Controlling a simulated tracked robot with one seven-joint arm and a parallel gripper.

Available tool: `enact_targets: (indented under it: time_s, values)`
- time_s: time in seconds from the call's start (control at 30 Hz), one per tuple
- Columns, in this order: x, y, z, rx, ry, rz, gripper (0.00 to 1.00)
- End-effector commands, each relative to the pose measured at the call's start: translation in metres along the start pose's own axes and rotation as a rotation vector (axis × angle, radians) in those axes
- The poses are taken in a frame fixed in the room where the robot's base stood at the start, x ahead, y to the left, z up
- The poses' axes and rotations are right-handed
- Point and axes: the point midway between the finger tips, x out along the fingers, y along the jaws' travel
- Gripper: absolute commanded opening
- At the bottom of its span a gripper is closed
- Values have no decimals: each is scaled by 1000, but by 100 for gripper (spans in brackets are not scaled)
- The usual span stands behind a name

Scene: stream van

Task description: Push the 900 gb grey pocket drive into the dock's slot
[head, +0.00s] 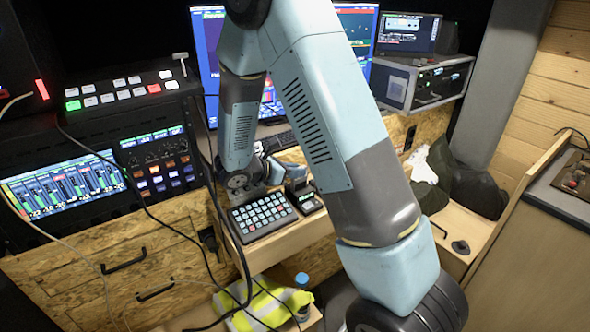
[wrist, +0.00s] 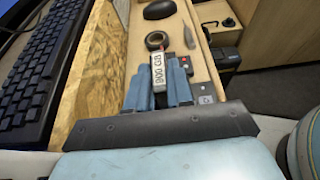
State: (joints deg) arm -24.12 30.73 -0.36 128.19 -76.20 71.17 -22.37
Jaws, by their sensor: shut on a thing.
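The grey pocket drive (wrist: 154,80) shows in the wrist view as a slim block with a white label reading 900 GB upside down. It is between the two blue fingers of my gripper (wrist: 157,88), which is shut on it. In the head view my gripper (head: 277,166) is low over the desk, behind the keypad; I cannot make out the drive there.
A roll of black tape (wrist: 156,40) and a dark rounded object (wrist: 160,9) lie further along the wooden shelf. A keyboard (wrist: 40,75) is left, behind a chipboard panel (wrist: 91,75). A keypad (head: 262,217) sits at the desk's front. Cables hang at left.

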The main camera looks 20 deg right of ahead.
Motion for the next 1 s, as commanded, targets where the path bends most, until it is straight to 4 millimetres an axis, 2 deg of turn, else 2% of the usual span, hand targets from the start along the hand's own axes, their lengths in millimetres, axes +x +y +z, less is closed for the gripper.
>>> enact_targets:
  time_s: [0.67,0.7,1.0]
  values:
    - [5,0,-13,0,0,0,0]
    - [5,0,-13,0,0,0,24]
    - [5,0,-13,0,1,1,51]
